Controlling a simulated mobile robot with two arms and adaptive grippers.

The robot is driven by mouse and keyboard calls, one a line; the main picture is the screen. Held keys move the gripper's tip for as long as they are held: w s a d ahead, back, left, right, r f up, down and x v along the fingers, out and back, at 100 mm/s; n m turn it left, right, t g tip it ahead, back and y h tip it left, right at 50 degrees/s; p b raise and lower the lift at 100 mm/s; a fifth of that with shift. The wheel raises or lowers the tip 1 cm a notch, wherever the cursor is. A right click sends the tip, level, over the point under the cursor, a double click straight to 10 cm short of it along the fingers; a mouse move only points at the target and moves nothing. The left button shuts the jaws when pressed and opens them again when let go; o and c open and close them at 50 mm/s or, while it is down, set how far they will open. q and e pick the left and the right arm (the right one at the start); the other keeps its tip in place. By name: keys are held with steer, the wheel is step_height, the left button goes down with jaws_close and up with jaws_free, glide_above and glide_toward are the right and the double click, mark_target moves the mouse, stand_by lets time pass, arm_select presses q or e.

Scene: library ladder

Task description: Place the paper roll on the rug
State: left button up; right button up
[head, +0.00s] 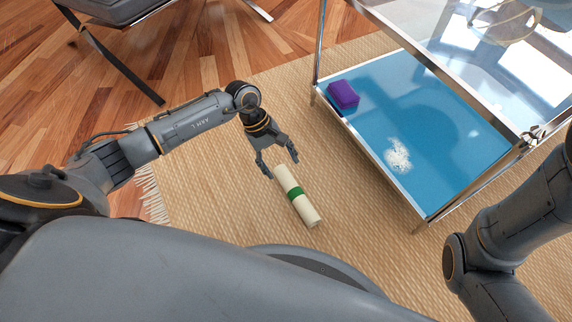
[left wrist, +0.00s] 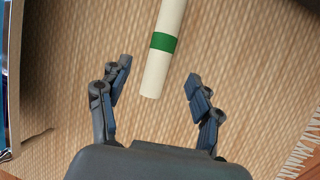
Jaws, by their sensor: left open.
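The paper roll (head: 305,206) is cream with a green band and appears to lie on the woven tan rug (head: 240,205). My left gripper (head: 281,168) is open at the roll's upper end in the head view, with its fingers apart on either side of that end. In the left wrist view the roll (left wrist: 156,72) points toward the space between the open fingers (left wrist: 158,75), with gaps to both. Nothing is held. My right arm shows at the lower right of the head view, but its gripper is out of view.
A glass-topped metal table with a blue lower shelf (head: 450,150) stands on the right, with a purple block (head: 343,95) on the shelf. A dark chair (head: 115,10) stands at the upper left on the wood floor (head: 200,45). The rug around the roll is clear.

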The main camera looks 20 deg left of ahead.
arm_select(q)
steer(key=shift+w+a+r, duration=0.1)
steer(key=shift+a+r, duration=0.1)
steer(key=shift+r, duration=0.15)
